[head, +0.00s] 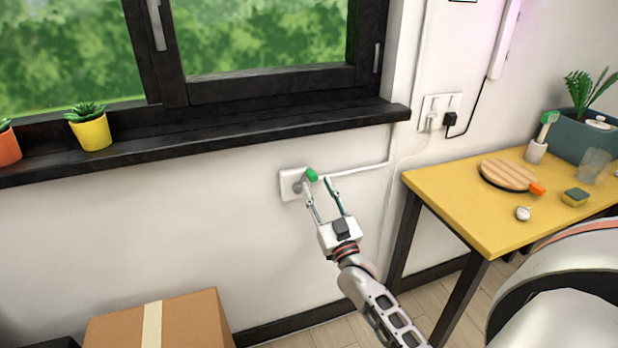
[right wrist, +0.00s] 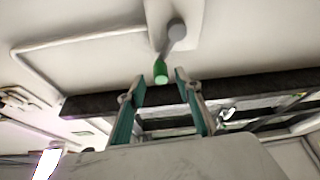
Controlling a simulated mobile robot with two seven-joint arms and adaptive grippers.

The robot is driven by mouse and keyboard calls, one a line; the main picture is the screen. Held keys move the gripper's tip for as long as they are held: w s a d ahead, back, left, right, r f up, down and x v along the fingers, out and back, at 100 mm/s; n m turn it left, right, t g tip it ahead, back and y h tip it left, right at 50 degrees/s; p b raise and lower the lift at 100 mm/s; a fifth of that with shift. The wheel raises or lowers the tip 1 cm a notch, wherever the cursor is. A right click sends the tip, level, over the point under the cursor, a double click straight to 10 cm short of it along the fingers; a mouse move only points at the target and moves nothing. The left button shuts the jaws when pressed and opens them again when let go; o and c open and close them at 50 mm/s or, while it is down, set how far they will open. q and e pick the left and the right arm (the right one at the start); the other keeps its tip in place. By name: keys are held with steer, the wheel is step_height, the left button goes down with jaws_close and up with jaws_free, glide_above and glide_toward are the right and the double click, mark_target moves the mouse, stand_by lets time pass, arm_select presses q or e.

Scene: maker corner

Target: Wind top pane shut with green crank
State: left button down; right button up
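The crank's green handle (head: 312,174) sticks out from a grey hub on a white wall plate (head: 287,184) below the window sill. My right gripper (head: 318,189) is open right in front of it, fingers spread. In the right wrist view the green handle (right wrist: 160,72) lies just beyond and between the open fingertips (right wrist: 160,78), with the grey hub (right wrist: 176,30) above it. I see no clear contact. The dark-framed window (head: 270,88) shows only its lower part; the top pane is out of view. My left gripper is not in view.
A dark sill (head: 250,137) with a yellow plant pot (head: 91,133) runs above the crank. A yellow table (head: 460,215) with a round board and small items stands right. A cardboard box (head: 185,325) sits below left. The wall around the crank is clear.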

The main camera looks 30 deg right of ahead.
mark_target(315, 181)
steer(key=shift+x, duration=2.35)
steer(key=shift+f, duration=0.1)
jaws_close()
